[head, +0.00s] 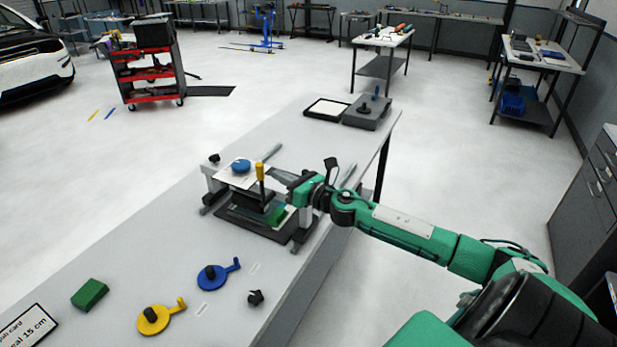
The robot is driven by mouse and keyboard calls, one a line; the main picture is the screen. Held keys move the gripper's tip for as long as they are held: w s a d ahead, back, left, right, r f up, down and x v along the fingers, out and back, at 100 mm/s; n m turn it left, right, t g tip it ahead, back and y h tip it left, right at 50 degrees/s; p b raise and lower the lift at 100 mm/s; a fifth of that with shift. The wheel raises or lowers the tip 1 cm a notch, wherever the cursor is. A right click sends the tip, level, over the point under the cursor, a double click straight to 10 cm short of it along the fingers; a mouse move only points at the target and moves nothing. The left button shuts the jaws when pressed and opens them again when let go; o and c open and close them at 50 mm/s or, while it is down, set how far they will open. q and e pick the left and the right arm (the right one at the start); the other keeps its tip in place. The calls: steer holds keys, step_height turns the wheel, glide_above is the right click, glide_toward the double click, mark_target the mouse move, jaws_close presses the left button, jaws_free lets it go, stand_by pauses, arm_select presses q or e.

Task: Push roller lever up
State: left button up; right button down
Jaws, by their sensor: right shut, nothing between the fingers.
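A dark press-like machine (238,222) stands on the grey workbench near the picture's middle. An upright lever with a yellow grip (260,172) rises from it; I take this for the roller lever. My right gripper (276,176) comes in from the right. Its fingers are shut and empty, just right of the yellow grip. I cannot tell whether they touch it. A green piece (277,215) shows at the machine's right side. My left gripper is out of view.
A blue handle piece (213,278), a yellow handle piece (153,319), a green block (90,294) and a small black knob (255,297) lie on the near bench. A grey box (367,113) and a black-framed tray (327,109) sit at its far end. The bench between is clear.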

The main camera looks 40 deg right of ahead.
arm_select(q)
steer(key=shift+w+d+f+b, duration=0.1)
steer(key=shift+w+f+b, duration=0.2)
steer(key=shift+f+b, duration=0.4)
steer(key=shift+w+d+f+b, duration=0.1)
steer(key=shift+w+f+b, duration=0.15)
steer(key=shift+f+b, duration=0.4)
arm_select(e)
steer(key=s+d+r, duration=0.1)
steer(key=s+r, duration=0.4)
steer(key=r, duration=0.1)
steer(key=shift+s+d, duration=0.35)
steer(key=shift+d, duration=0.05)
steer(key=shift+r, duration=0.1)
